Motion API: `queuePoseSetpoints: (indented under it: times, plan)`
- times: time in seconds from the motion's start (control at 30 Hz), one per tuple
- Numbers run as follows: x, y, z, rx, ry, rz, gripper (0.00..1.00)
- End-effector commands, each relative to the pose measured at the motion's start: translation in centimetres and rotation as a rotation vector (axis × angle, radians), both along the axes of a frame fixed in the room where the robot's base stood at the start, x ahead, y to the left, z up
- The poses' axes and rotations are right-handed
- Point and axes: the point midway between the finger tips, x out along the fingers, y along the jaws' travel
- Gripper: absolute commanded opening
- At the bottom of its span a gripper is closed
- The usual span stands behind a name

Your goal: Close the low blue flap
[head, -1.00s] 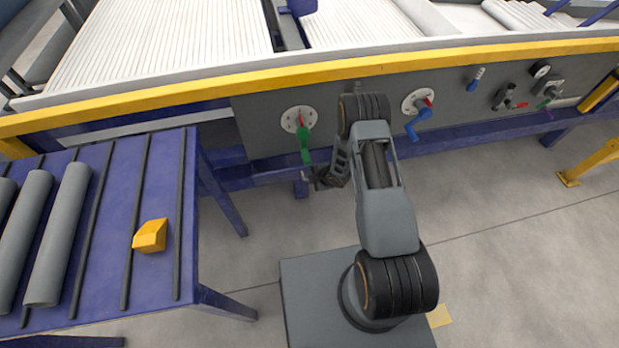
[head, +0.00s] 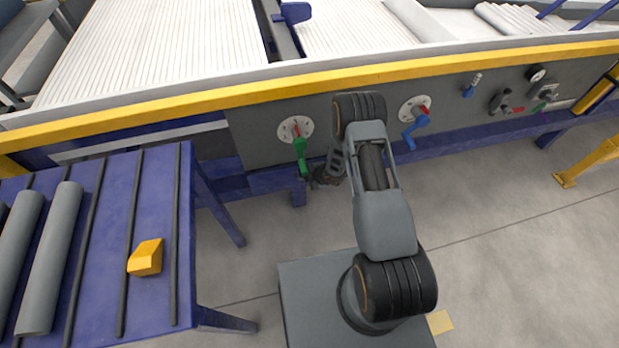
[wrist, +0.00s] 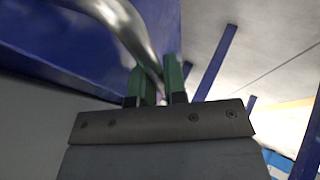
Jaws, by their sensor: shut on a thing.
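My gripper (head: 310,181) is low in front of the grey panel, at the lower end of a crank with a green handle (head: 300,150). The crank hangs down from a round plate with a red hub. In the wrist view, the two green fingers of my gripper (wrist: 154,82) are shut on a shiny bent metal rod (wrist: 125,22), apparently part of this crank. A blue plate (head: 292,12) stands up in the channel between the white slatted beds. I cannot tell whether it is the low blue flap.
A crank with a blue handle (head: 417,125) and several smaller controls are to the right on the panel. A yellow rail (head: 200,98) runs above it. A blue table (head: 158,190) with grey pipes (head: 50,260) and a yellow block (head: 146,257) stands at left.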

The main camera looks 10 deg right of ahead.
Motion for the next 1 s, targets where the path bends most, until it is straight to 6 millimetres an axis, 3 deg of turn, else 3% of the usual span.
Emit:
queuePoseSetpoints:
  times: [0.13, 0.17, 0.4, 0.73, 1.0]
  plan:
    - [0.4, 0.0, 0.2, 0.001, -0.009, -0.001, 0.0]
    - [0.4, 0.0, 0.2, 0.001, -0.009, -0.001, 0.14]
    - [0.3, -0.1, 0.2, 0.001, -0.007, -0.003, 0.37]
    - [0.0, -0.4, 0.7, 0.001, -0.006, -0.007, 0.37]
    - [-2.2, -2.3, 4.5, 0.001, -0.005, -0.006, 0.37]
